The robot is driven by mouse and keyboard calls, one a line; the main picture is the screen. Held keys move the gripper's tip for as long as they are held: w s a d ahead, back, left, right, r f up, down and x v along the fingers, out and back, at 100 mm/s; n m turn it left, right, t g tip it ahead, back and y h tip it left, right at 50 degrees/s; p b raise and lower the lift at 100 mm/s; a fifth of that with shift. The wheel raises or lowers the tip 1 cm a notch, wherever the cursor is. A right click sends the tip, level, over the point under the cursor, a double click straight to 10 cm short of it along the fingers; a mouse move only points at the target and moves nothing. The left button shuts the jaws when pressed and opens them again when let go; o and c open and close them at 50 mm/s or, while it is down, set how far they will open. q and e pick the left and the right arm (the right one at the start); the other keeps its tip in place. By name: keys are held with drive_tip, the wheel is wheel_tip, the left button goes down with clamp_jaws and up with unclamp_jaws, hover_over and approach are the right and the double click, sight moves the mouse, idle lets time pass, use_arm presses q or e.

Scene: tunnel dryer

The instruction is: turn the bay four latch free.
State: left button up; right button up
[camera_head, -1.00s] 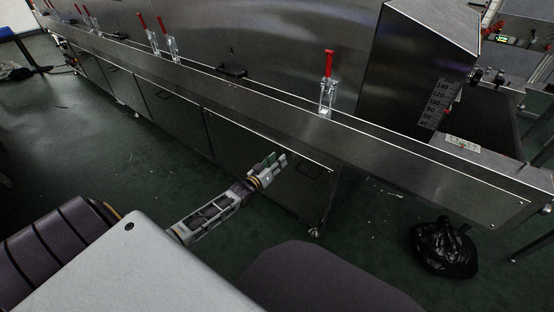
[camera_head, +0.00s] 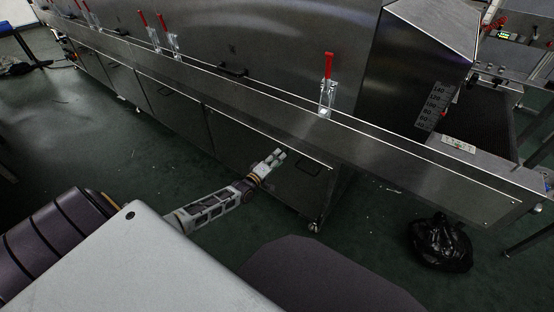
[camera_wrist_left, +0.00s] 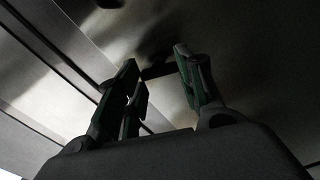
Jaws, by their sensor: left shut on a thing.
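My left gripper (camera_head: 279,156) is at the front of the lower right door panel (camera_head: 262,165) of the steel dryer. In the left wrist view its two green-lined fingers (camera_wrist_left: 162,75) stand on either side of a short dark bar (camera_wrist_left: 158,70), the bay four latch as far as I can tell. The fingers are shut on this bar, apart by about its length. In the head view the gripper hides the latch. My right gripper is not in view.
A steel ledge (camera_head: 375,152) runs above the doors, with red-handled clamps (camera_head: 327,85) on it. A black bag (camera_head: 441,244) lies on the green floor at right.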

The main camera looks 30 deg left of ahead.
use_arm(q)
drive_tip(key=n, duration=0.4)
drive_tip(key=shift+f+b, duration=0.1)
drive_tip(key=shift+b, duration=0.2)
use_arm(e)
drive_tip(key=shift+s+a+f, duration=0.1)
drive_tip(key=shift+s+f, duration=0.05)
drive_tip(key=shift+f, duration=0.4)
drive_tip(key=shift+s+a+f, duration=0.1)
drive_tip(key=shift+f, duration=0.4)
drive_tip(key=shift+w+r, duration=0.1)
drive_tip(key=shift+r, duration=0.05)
use_arm(q)
drive_tip(key=o, duration=1)
drive_tip(key=shift+s, duration=0.1)
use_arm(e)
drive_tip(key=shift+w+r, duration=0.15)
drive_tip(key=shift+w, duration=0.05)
use_arm(q)
drive_tip(key=shift+s+a, duration=0.15)
drive_tip(key=shift+s, duration=1.8)
drive_tip(key=shift+s+a, duration=0.2)
drive_tip(key=shift+s, duration=1.8)
drive_tip(key=shift+s+a, duration=0.15)
drive_tip(key=shift+s, duration=1.8)
